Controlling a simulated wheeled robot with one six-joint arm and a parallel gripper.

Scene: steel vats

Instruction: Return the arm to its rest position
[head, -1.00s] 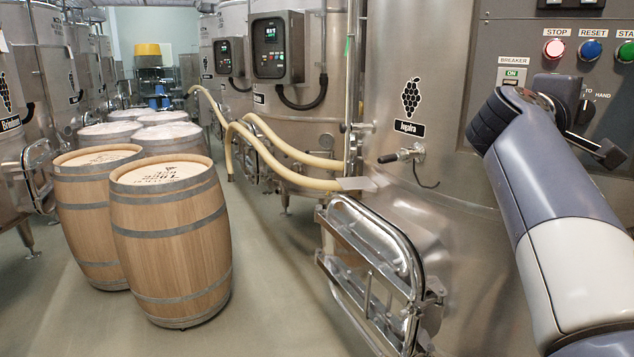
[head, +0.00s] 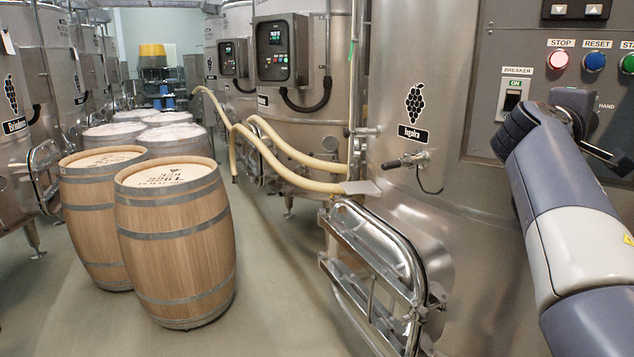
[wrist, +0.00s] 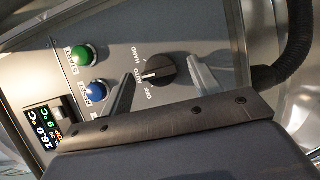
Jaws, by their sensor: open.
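My arm comes in from the right edge of the head view, in front of the steel vat's control panel (head: 490,72). My gripper (head: 606,158) is at its far end, partly hidden by my wrist. In the wrist view my gripper (wrist: 160,72) is open, its two grey fingers apart, with nothing seen held between them. The black selector knob (wrist: 153,72) shows between the fingers; its white mark appears to point toward AUTO. I cannot tell whether a finger touches it.
Beside the knob are a green button (wrist: 83,55), a blue button (wrist: 97,92) and a display (wrist: 48,125). A red STOP button (head: 557,60) and breaker switch (head: 513,95) are near my wrist. Barrels (head: 175,240) stand at left; the floor between is clear.

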